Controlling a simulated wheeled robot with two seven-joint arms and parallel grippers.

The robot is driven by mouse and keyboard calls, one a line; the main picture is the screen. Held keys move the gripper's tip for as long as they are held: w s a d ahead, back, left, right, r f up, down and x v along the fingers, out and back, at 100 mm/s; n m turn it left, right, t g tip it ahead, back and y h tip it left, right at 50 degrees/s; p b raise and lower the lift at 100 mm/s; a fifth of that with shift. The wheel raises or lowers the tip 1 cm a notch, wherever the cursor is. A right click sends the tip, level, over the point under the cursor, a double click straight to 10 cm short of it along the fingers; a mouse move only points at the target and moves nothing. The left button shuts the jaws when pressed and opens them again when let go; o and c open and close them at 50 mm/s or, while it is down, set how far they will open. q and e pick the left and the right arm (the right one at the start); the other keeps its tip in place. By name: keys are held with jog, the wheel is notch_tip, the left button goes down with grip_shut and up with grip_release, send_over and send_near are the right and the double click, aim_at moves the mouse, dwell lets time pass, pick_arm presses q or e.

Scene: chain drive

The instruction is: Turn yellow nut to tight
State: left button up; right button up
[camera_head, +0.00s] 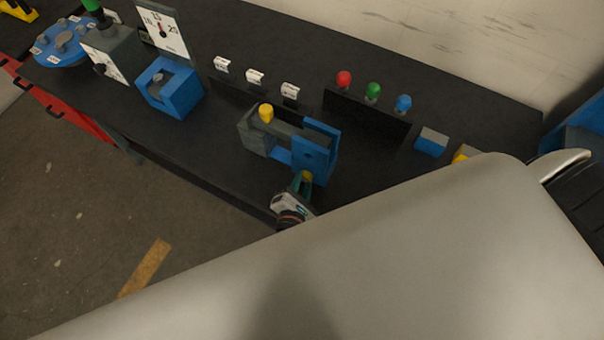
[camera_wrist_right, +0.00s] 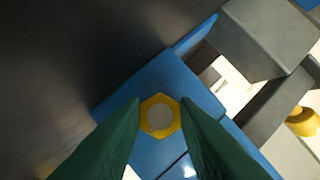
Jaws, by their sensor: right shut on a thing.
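The yellow nut (camera_head: 307,175) is on the front face of the blue block (camera_head: 314,156) of the grey and blue chain drive unit. In the right wrist view the nut (camera_wrist_right: 147,103) is a hexagonal ring around a grey centre, against a blue face. My right gripper (camera_head: 302,182) is at the nut, with its green fingertips shut on opposite sides of it, as the wrist view also shows (camera_wrist_right: 160,116). My left gripper is not in view.
A yellow knob (camera_head: 266,113) tops the unit's grey part. Red (camera_head: 344,78), green and blue knobs stand behind, with small white labelled pieces (camera_head: 254,76) to their left. A blue block (camera_head: 170,88) and dial panel (camera_head: 163,30) stand at left. My pale arm hides the lower right.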

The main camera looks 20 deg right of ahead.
jog(key=shift+d, duration=0.1)
jog(key=o, duration=1)
jog(key=shift+w, duration=0.1)
jog(key=b+v, duration=0.3)
jog(key=v, duration=0.9)
jog(key=shift+f, duration=0.1)
